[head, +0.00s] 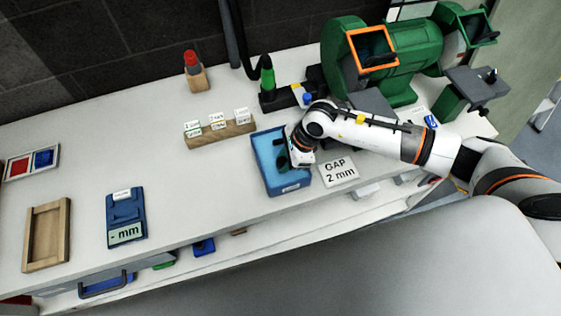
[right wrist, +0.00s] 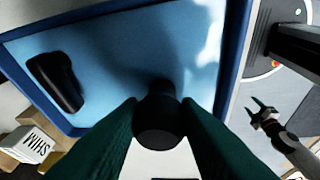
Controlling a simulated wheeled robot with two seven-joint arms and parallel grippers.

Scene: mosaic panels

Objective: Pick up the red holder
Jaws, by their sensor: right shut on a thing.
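A red-topped piece (head: 191,58) stands upright in a small wooden block (head: 197,79) at the back of the bench, left of my right arm. It looks like the red holder. My right gripper (head: 300,160) is down in the blue tray (head: 274,187), away from it. In the right wrist view, its green fingers are shut on a dark round piece (right wrist: 158,118) over the tray floor. Another dark piece (right wrist: 57,82) lies in the tray. My left gripper (right wrist: 262,107) shows small in the right wrist view, with its fingers apart and nothing between them.
A green-tipped piece (head: 267,76) and the green grinder (head: 400,70) stand behind.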

